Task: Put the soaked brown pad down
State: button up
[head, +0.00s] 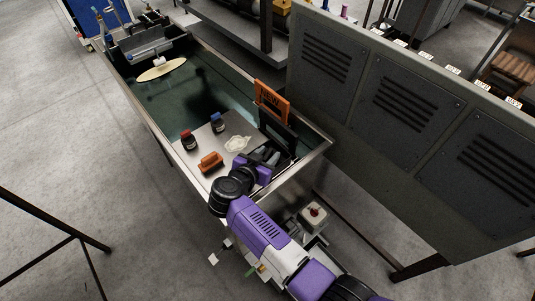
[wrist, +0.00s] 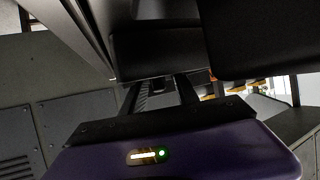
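An orange-brown block-like pad (head: 210,161) lies on the light metal plate (head: 200,142) at the near end of the long tank. Whether it is wet cannot be told. My gripper (head: 268,155) is over the right part of the plate, to the right of the pad and apart from it. In the wrist view the two dark fingers of my gripper (wrist: 164,92) stand apart, with no brown pad seen between them. Dark shapes just beyond the fingertips are hard to make out.
A red-capped bottle (head: 188,141) and a blue-capped bottle (head: 217,123) stand on the plate. A pale crumpled patch (head: 238,144) lies near my gripper. An orange sign (head: 272,101) stands at the tank's right side, beside a grey cabinet (head: 410,120). Dark liquid (head: 185,90) fills the tank beyond.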

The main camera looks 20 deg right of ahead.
jog(key=shift+r, duration=0.2)
jog(key=p+v, duration=0.1)
jog(key=v, duration=1.1)
jog(key=shift+s+d+f, duration=0.1)
jog(key=shift+d, duration=0.05)
jog(key=s+d+r+t+h, duration=0.1)
jog(key=s+d+r+t, duration=0.7)
jog(key=s+d, duration=0.5)
jog(key=s+a+r+n+y, duration=0.1)
jog(key=s+n+y, duration=0.2)
jog(key=s, duration=0.5)
jog(key=s+a+r+n+g+y, duration=0.1)
jog(key=s+a+r+n+y, duration=0.1)
jog(key=s, duration=0.5)
jog(key=s+a+r+n+y, duration=0.2)
jog(key=s+n+y, duration=0.2)
jog(key=s, duration=0.4)
jog(key=shift+s+n+y, duration=0.35)
jog(key=shift+n+y, duration=0.05)
jog(key=shift+y, duration=0.5)
